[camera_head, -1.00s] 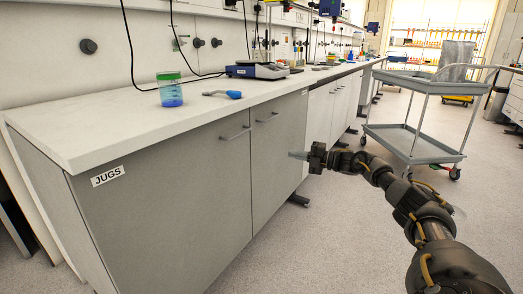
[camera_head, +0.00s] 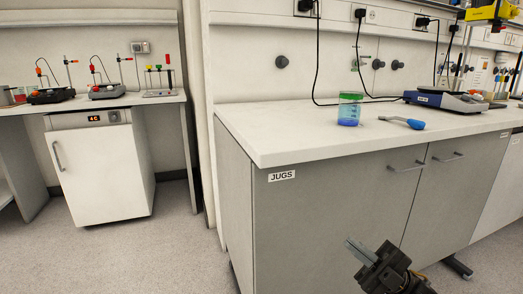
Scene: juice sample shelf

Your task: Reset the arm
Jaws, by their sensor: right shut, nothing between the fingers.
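My right gripper (camera_head: 361,252) is at the lower right of the head view, in front of the grey cabinet doors (camera_head: 340,205) under the bench. Its fingers are together and hold nothing. Only the gripper and a short piece of my right arm show; the rest is below the picture's edge. My left gripper is not in view.
A white bench (camera_head: 290,128) above the gripper carries a green-lidded jar with blue contents (camera_head: 349,110), a blue-handled tool (camera_head: 405,122) and a blue device (camera_head: 446,100). A small white fridge (camera_head: 98,168) stands at left. The floor (camera_head: 135,250) between is clear.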

